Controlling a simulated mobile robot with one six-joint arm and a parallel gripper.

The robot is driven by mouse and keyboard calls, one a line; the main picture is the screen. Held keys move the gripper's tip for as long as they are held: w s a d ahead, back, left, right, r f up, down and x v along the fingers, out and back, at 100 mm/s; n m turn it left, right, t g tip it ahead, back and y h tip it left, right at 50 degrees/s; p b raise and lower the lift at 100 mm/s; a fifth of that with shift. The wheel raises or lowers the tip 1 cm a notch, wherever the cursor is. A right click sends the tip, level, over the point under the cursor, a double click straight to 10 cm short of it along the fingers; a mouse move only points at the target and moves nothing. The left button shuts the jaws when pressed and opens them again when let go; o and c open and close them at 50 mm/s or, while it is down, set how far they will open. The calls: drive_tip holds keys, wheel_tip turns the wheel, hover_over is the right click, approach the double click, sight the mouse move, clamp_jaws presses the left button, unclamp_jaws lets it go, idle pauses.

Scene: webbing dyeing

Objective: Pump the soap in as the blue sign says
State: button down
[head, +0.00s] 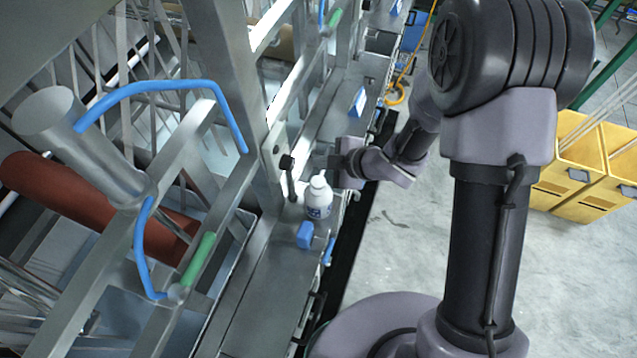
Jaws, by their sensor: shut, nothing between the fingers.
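A white pump bottle (318,199) with a dark label stands upright on the metal ledge. My gripper (331,163) is shut and empty. In the picture it lies just above and right of the bottle's pump head; I cannot tell whether they touch. A small blue and white sign (358,101) stands farther back on the ledge; its text is too small to read. A blue block-like item (305,234) sits in front of the bottle; I cannot tell whether it bears writing.
A black-knobbed lever (289,177) rises left of the bottle. The metal frame with blue hoses (165,86) and a red roller (95,205) fills the left. Yellow bins (577,195) stand at right. The grey floor (405,240) between is mostly clear.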

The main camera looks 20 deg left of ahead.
sight(316, 180)
wheel_tip(316, 180, down, 6)
drive_tip(key=b, duration=0.4)
drive_tip(key=shift+a+r, duration=0.1)
drive_tip(key=shift+r, duration=0.05)
idle(1.6)
drive_tip(key=shift+f+b, duration=0.45)
drive_tip(key=shift+b, duration=0.1)
drive_tip(key=shift+s+f+b, duration=0.1)
drive_tip(key=shift+f+b, duration=0.8)
drive_tip(key=shift+f, duration=0.05)
idle(0.6)
drive_tip(key=shift+r, duration=0.15)
drive_tip(key=shift+r+p, duration=1.1)
drive_tip(key=shift+r, duration=0.15)
wheel_tip(316, 180, up, 5)
drive_tip(key=p, duration=0.4)
drive_tip(key=shift+r, duration=0.1)
